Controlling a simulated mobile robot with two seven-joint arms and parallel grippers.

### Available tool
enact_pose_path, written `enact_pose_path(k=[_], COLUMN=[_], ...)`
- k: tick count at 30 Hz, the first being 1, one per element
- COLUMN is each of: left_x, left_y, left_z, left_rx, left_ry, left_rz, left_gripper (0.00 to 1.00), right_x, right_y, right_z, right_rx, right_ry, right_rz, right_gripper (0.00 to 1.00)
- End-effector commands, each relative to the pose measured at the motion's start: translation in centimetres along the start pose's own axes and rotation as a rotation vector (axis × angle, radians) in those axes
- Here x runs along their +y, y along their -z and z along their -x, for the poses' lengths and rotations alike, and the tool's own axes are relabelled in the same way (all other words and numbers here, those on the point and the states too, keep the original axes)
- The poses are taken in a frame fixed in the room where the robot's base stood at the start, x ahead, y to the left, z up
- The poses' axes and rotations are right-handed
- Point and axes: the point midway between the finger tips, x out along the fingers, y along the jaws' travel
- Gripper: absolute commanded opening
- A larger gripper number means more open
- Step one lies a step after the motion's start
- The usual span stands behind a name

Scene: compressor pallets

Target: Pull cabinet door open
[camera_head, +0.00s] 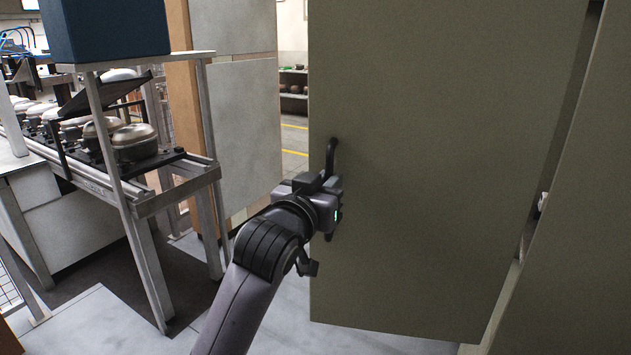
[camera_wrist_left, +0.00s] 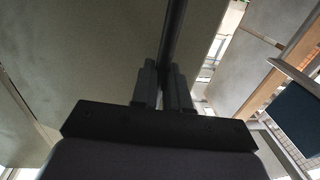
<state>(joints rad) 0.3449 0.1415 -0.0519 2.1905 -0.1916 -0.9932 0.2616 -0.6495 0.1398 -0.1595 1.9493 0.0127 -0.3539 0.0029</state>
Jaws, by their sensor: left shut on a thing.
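The cabinet door (camera_head: 440,170) is a large grey-green panel filling the right half of the head view. It stands ajar, with a gap to the cabinet body (camera_head: 580,260) along its right side. A dark bar handle (camera_head: 332,158) is near the door's left edge. My left gripper (camera_head: 331,190) is at the handle. In the left wrist view the two fingers of my left gripper (camera_wrist_left: 164,88) are shut on the dark handle bar (camera_wrist_left: 174,35), with the door (camera_wrist_left: 90,50) behind. The handle's lower part is hidden by the gripper. My right gripper is not in view.
A metal conveyor frame (camera_head: 185,170) carrying compressors (camera_head: 134,142) stands at the left, with a dark blue box (camera_head: 108,28) above it. Grey panels (camera_head: 240,130) stand behind my left arm. Pale floor (camera_head: 275,320) shows below the arm and door.

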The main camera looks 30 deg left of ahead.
Motion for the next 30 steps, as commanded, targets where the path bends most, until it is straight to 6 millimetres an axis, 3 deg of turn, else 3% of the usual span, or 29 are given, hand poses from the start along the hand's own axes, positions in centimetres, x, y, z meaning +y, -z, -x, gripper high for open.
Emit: enact_pose_path(k=[10, 11, 12, 23, 30], left_x=[0.6, 0.6, 0.5, 0.3, 0.3], left_y=[0.0, 0.0, 0.0, -0.1, -0.2], left_z=[0.0, 0.0, 0.0, 0.2, 2.9], left_rx=[0.001, 0.001, 0.001, 0.000, 0.001], left_ry=[-0.016, -0.016, -0.014, -0.007, -0.009], left_rz=[0.008, 0.008, 0.007, 0.002, 0.003], left_gripper=[0.00, 0.24, 0.35, 0.35, 0.35], right_x=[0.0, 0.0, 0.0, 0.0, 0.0], right_y=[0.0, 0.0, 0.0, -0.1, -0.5], right_z=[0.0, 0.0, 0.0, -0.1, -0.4], right_rx=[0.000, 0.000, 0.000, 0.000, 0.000], right_ry=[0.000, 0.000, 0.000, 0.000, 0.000], right_rz=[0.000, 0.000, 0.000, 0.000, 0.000], right_gripper=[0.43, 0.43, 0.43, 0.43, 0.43])
